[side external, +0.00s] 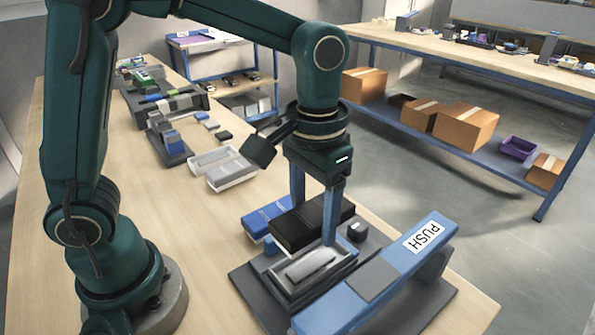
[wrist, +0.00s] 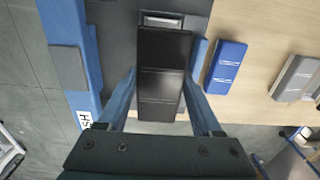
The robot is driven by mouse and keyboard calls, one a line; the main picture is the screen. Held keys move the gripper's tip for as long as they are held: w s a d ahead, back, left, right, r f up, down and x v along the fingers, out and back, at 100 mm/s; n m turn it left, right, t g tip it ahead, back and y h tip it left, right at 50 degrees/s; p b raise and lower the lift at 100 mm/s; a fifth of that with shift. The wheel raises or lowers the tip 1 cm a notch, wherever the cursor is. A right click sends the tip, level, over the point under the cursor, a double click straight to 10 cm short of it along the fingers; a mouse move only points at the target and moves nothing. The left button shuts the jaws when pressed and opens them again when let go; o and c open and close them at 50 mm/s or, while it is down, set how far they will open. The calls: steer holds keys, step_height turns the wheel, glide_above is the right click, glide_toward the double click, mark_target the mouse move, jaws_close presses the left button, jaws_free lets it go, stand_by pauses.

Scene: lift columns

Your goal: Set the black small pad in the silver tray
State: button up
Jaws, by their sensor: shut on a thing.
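A black pad (side external: 292,230), long and box-shaped, lies between the blue fingers of my gripper (side external: 316,218), which is shut on it. In the wrist view the pad (wrist: 161,60) spans the space between both fingers, with its long side running away from me. It is over or on the dark fixture; I cannot tell whether it touches.
The fixture's dark base (side external: 258,300) carries a grey holder with a silver piece (side external: 311,264) and a blue bar marked PUSH (side external: 385,270). A blue box (side external: 262,219) lies beside the pad. Several small items stand farther back. The table's left front is clear.

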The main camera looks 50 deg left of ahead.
steer(key=shift+f, duration=2.85)
steer(key=shift+s+f, duration=0.1)
steer(key=shift+f, duration=0.45)
steer(key=o, duration=1.5)
steer(key=shift+c, duration=0.2)
steer(key=shift+r, duration=3.8)
